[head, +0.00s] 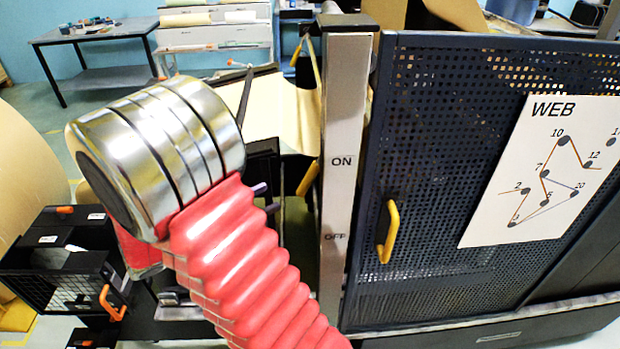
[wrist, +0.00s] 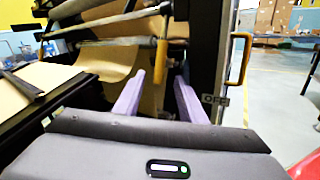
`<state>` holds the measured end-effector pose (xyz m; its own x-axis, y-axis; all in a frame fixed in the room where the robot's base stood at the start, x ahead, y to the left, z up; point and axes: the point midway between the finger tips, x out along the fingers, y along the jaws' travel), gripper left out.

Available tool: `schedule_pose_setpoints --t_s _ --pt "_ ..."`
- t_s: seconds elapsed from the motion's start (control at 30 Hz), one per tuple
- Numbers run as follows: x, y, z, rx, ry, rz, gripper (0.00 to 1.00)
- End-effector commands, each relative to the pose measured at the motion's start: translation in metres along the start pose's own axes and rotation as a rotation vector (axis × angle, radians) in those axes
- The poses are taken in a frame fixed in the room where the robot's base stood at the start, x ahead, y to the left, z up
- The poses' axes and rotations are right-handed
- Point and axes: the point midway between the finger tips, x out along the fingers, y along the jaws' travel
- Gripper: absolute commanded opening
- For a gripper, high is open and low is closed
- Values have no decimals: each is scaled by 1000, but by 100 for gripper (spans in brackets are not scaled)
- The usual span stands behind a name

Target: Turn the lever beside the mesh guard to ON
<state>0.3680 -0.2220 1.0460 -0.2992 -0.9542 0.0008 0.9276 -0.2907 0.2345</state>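The steel post (head: 350,110) beside the blue mesh guard (head: 450,110) carries an ON label (head: 342,161) above an OFF label (head: 335,237). The lever's yellow grip (head: 308,179) shows at the post's left edge, near the height of ON; the rest of the lever is hard to make out. In the wrist view the grip (wrist: 161,64) hangs nearly upright ahead of my gripper (wrist: 160,78), framed between its spread lilac fingers. My gripper (head: 265,198) is open and empty, with a gap left of the grip in the head view. My red-sleeved arm hides part of the machine.
The mesh guard has a yellow pull handle (head: 388,231) and a white WEB sheet (head: 545,165). Rollers (wrist: 110,35) and brown paper (wrist: 105,62) lie left of the lever in the wrist view. A black crate (head: 62,260) stands at left. A table (head: 95,35) is far back.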

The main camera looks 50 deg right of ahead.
Motion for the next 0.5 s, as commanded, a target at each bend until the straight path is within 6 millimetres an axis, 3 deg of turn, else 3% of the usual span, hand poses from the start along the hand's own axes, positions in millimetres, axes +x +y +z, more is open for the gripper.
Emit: schedule_pose_setpoints --t_s 0.5 --pt "64 -1 0 0 -1 -5 37"
